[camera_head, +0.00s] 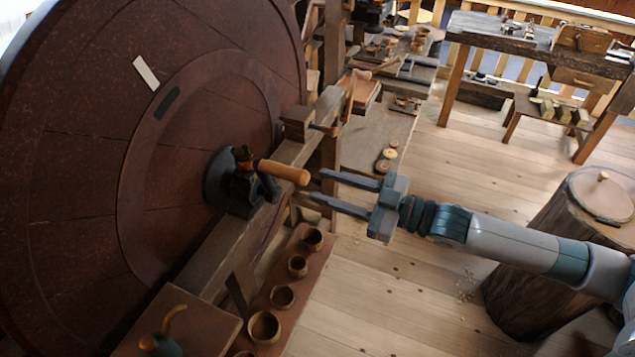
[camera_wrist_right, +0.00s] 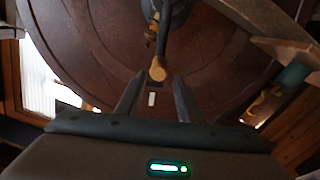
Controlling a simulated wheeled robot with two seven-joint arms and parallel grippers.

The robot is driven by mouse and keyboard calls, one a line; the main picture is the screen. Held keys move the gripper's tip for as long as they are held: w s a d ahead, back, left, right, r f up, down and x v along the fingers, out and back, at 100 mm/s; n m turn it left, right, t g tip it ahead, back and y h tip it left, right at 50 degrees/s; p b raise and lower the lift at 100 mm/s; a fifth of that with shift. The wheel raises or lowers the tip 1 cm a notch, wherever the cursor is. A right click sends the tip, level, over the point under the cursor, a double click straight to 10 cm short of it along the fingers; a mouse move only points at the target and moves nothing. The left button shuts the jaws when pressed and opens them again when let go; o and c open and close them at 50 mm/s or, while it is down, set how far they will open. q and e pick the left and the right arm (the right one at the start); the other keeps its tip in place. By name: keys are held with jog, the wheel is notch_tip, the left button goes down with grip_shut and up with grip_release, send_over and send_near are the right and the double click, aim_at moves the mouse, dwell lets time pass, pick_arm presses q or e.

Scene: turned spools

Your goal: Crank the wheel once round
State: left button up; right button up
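The large dark red-brown wheel (camera_head: 90,150) fills the left of the head view, with a pale mark (camera_head: 146,73) on its face. A crank with a light wooden handle (camera_head: 284,172) sticks out from the black hub (camera_head: 222,178) toward the right. My right gripper (camera_head: 316,187) is open, its two fingers pointing at the handle's end, which lies just beyond or between the fingertips; contact cannot be told. In the right wrist view the handle's end (camera_wrist_right: 158,70) shows ahead between the fingers (camera_wrist_right: 155,85). My left gripper is not in view.
A wooden beam (camera_head: 225,245) runs in front of the wheel, with a shelf of several wooden bowls (camera_head: 282,297) below it. A round stump (camera_head: 545,260) stands under my right arm. Workbenches (camera_head: 540,45) stand at the back; the middle floor is open.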

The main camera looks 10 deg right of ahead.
jog(key=shift+v, duration=0.8)
